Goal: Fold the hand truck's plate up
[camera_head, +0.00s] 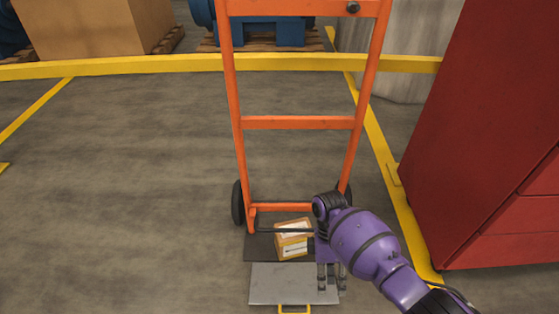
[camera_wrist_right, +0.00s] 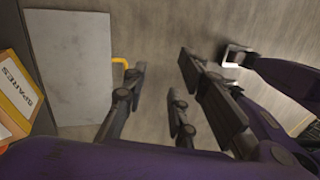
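The orange hand truck (camera_head: 298,123) stands upright. Its grey plate (camera_head: 285,284) lies flat in front, with a yellow handle (camera_head: 294,309) at the near edge. In the right wrist view the plate (camera_wrist_right: 75,70) is at the left, and the handle (camera_wrist_right: 121,66) shows beside one finger. My right gripper (camera_head: 332,285) points down over the plate's right edge, to the right of the handle. Its fingers (camera_wrist_right: 160,72) are apart with bare floor between them. I cannot tell whether a finger touches the handle. My left gripper does not show in the head view.
A small cardboard box (camera_head: 292,240) sits on the dark base behind the plate; its label reads "SPARES" in the wrist view (camera_wrist_right: 15,90). A red cabinet (camera_head: 485,130) stands at the right. Open floor (camera_head: 120,190) lies to the left. A yellow rail (camera_head: 150,66) crosses behind.

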